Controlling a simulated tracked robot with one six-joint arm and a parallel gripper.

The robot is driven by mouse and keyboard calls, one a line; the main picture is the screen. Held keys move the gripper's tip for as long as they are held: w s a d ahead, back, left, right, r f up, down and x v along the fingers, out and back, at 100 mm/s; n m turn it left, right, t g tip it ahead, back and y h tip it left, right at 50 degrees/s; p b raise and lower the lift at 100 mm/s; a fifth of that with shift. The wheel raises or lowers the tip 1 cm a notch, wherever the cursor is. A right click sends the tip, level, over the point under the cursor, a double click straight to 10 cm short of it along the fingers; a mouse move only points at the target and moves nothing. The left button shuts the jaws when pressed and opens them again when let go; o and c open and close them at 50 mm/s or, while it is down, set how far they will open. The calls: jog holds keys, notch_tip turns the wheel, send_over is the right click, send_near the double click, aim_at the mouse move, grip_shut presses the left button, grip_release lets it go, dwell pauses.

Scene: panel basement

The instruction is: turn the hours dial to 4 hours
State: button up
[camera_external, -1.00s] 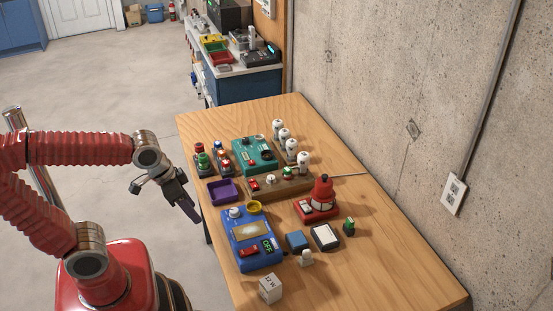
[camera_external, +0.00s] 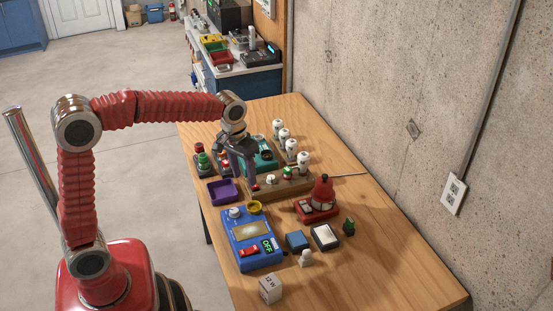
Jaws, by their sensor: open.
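A dark round part (camera_external: 265,154) shows on the teal box. No hour marks are legible, so I cannot tell which part is the hours dial. Whether the fingers touch anything is unclear.
A wooden board (camera_external: 296,184) with small knobs and several white bulbs (camera_external: 291,146) lies around the gripper's right. A purple tray (camera_external: 222,192) and red and green buttons (camera_external: 203,160) stand left. A red device (camera_external: 317,207) stands right. The table's right front (camera_external: 385,275) is clear.

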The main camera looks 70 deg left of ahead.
jog(key=w+a+f+n+g, duration=0.1)
jog(key=w+a+n, duration=0.55)
jog(key=w, duration=0.45)
notch_tip(320, 180, up, 5)
jog(key=n, duration=0.5)
send_over(271, 177)
jog(key=shift+f, duration=0.2)
notch_tip(271, 177, down, 14)
jog(key=shift+r, duration=0.25)
jog(key=c, duration=1)
jog(key=shift+c, duration=0.2)
